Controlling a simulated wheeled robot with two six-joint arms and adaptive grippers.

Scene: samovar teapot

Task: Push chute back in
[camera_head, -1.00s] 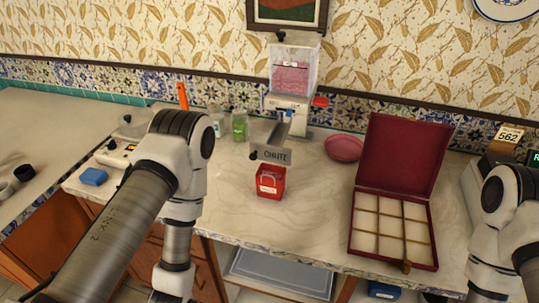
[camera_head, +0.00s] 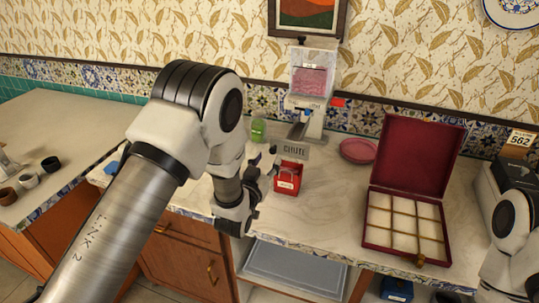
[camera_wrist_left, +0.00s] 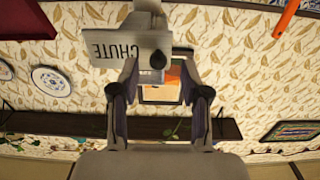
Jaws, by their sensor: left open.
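The chute (camera_head: 295,151) is a grey plate lettered CHUTE, on an arm sticking out from the front of a dispenser (camera_head: 309,82) with pink contents. A red box (camera_head: 288,178) stands on the counter below it. My left gripper (camera_head: 265,162) is open and empty, just left of the chute plate and near the red box. In the left wrist view the chute plate (camera_wrist_left: 128,48) and a dark round knob (camera_wrist_left: 157,60) lie just past the fingertips of my left gripper (camera_wrist_left: 160,78). I cannot tell whether they touch. My right gripper is out of view; only part of my right arm shows.
An open maroon case (camera_head: 408,222) with compartments stands at the right. A pink dish (camera_head: 358,150) and a green jar (camera_head: 258,130) stand near the dispenser. Small cups (camera_head: 29,180) sit on the left counter. Bare counter (camera_head: 335,205) lies between box and case.

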